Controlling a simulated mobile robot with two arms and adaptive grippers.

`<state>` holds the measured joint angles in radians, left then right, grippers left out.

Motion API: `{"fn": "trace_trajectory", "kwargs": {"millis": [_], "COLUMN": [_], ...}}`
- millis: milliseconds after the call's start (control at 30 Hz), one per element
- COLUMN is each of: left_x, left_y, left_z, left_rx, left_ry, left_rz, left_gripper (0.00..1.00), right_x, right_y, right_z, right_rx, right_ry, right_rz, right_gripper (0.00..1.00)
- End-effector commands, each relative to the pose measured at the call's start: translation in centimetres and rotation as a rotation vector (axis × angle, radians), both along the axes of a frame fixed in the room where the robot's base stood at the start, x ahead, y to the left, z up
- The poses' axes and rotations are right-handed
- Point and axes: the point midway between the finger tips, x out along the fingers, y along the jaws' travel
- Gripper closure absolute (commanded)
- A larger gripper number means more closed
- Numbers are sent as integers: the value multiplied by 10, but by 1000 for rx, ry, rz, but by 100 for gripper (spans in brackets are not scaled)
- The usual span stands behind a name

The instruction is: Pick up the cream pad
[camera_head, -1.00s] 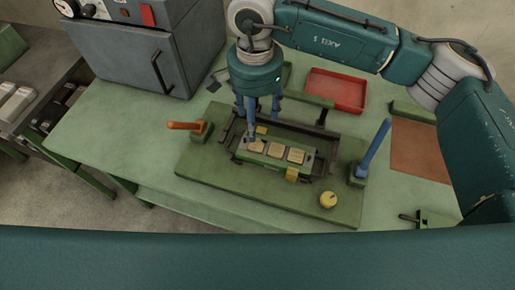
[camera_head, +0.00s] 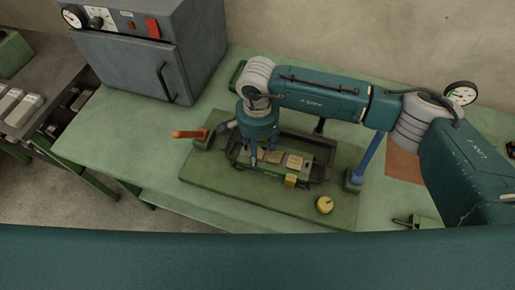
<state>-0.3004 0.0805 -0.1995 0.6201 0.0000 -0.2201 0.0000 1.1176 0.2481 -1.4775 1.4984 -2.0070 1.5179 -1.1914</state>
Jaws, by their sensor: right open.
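Several cream to tan square pads lie in a row on a green block in a dark frame (camera_head: 317,176). One pad (camera_head: 295,162) shows clearly at the right of the row, and another (camera_head: 273,156) shows beside the fingers. My right gripper (camera_head: 263,162) points down over the left part of the row, its blue fingers apart. The fingers hide the left pad, and I cannot tell whether they touch it. No pad is seen held. My left gripper is not in view.
The frame stands on a green base plate (camera_head: 225,193) with an orange handle (camera_head: 188,134), a blue lever (camera_head: 366,157) and a yellow knob (camera_head: 324,205). A grey oven-like box (camera_head: 137,55) stands at the back left. The left bench top (camera_head: 120,135) is clear.

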Motion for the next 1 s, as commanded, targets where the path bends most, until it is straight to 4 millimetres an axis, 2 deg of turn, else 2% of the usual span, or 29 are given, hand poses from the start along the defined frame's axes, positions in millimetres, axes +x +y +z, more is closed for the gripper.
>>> {"fn": "trace_trajectory", "kwargs": {"millis": [167, 200, 400, 800, 1000], "left_x": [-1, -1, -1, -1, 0], "left_y": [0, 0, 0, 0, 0], "left_z": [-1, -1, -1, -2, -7], "left_rx": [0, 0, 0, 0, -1], "left_ry": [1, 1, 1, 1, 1], "left_rz": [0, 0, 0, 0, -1], "left_gripper": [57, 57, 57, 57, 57], "right_x": [0, 0, -1, -3, -2], "right_y": [0, 0, 1, 1, 2], "right_z": [-2, -2, -2, -3, 12], "right_rx": [1, 1, 2, 2, 3], "right_ry": [0, 0, 2, 7, 4], "right_rz": [1, 1, 1, 2, 3], "right_gripper": [40, 43, 81, 81, 81]}}
